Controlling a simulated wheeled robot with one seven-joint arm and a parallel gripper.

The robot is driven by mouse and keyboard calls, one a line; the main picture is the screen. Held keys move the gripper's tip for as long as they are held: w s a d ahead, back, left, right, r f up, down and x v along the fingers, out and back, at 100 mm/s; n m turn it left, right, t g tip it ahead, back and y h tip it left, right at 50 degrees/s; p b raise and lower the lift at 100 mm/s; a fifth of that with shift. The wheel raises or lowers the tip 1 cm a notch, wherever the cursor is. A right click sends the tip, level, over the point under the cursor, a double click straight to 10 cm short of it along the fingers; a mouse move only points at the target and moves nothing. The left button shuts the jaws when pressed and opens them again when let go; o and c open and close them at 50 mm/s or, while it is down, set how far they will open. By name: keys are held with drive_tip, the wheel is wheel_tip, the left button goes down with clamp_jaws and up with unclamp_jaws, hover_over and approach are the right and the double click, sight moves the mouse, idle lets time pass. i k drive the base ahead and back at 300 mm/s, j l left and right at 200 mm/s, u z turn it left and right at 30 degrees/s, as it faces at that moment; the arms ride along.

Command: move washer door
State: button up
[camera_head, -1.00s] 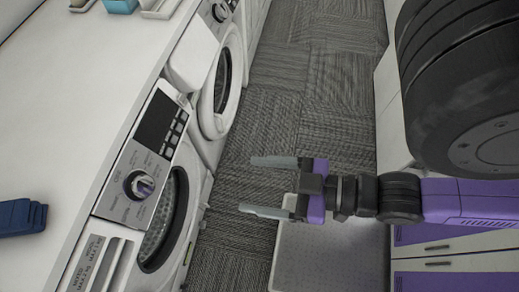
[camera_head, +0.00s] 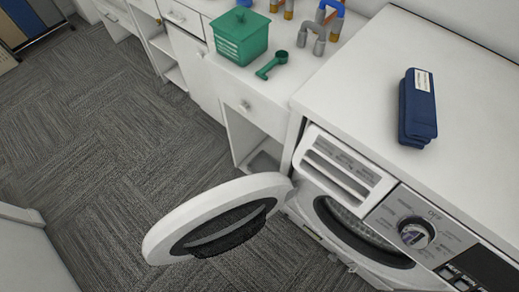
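The washer (camera_head: 378,215) is a white front-loader at the right of the head view, with a dial and a dark display on its panel. Its round white washer door (camera_head: 165,224) with a dark glass middle stands wide open, swung out to the left over the carpet. My gripper is not in view, and nothing is seen touching the door.
A dark blue case (camera_head: 418,108) lies on the white counter above the washer. A green box (camera_head: 241,36), a green scoop (camera_head: 272,65) and bent pipes (camera_head: 318,35) are on the lower counter. Open grey carpet (camera_head: 90,130) lies at the left.

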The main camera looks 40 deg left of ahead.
sight(215, 222)
drive_tip(key=i+j, duration=0.1)
drive_tip(key=j, duration=0.6)
drive_tip(key=i+j, duration=0.1)
drive_tip(key=j, duration=0.55)
drive_tip(key=i+j, duration=0.1)
drive_tip(key=j, duration=0.6)
drive_tip(key=i+j, duration=0.1)
drive_tip(key=j, duration=0.6)
drive_tip(key=i+j, duration=0.1)
drive_tip(key=j, duration=0.55)
drive_tip(key=i+j, duration=0.1)
drive_tip(key=j, duration=0.6)
drive_tip(key=i+j+z, duration=0.1)
drive_tip(key=j, duration=0.55)
drive_tip(key=j+z, duration=0.1)
drive_tip(key=z, duration=0.35)
drive_tip(key=j+z, duration=0.1)
drive_tip(key=z, duration=0.4)
drive_tip(key=j+z, duration=0.1)
drive_tip(key=z, duration=0.35)
drive_tip(key=j+z, duration=0.1)
drive_tip(key=z, duration=0.4)
drive_tip(key=k+l, duration=0.05)
